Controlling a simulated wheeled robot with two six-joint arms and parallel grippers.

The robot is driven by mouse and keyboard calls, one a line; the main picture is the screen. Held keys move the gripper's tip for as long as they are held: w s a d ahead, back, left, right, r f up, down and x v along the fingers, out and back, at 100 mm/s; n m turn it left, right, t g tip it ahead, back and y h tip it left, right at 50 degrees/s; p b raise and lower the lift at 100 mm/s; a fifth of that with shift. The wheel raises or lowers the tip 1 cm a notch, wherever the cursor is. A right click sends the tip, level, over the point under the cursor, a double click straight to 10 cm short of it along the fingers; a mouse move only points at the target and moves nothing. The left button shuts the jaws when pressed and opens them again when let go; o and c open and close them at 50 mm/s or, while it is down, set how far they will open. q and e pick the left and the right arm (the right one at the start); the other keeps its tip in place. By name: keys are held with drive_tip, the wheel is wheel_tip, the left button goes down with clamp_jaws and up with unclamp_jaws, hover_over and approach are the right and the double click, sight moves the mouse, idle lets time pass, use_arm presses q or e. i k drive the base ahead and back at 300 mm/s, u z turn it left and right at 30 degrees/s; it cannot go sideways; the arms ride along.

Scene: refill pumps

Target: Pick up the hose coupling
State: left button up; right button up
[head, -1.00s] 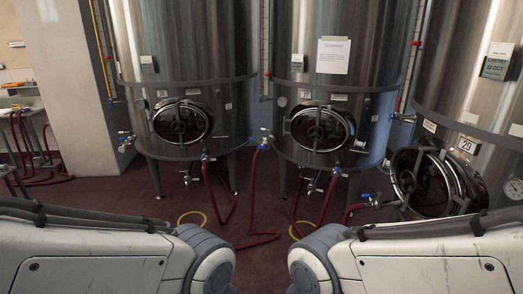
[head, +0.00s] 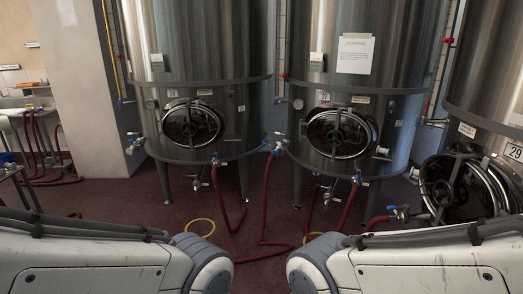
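I cannot single out the hose coupling for certain. Red hoses run from valves low on the steel tanks, with one hose (head: 267,190) hanging from a blue-handled valve (head: 276,147) between the two middle tanks. Another red hose (head: 221,192) hangs below the left tank's valve (head: 215,159). At the right, a hose ends at a metal fitting with a blue handle (head: 398,212) near the right tank; it may be a coupling. Both my arms reach in from the lower corners, but neither gripper is in view.
The left tank (head: 196,66), the middle tank (head: 350,95) and the right tank (head: 490,90) stand on legs on a dark red floor. Yellow rings (head: 200,227) and loose hose lie on the floor. A sink (head: 25,104) with hoses stands at the far left beside a white pillar (head: 85,80).

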sight(273, 154)
drive_tip(key=u, duration=0.25)
drive_tip(key=i, duration=1.9)
drive_tip(key=u, duration=0.2)
drive_tip(key=i, duration=2)
drive_tip(key=z, duration=0.35)
drive_tip(key=i, duration=1.3)
drive_tip(key=z, duration=0.15)
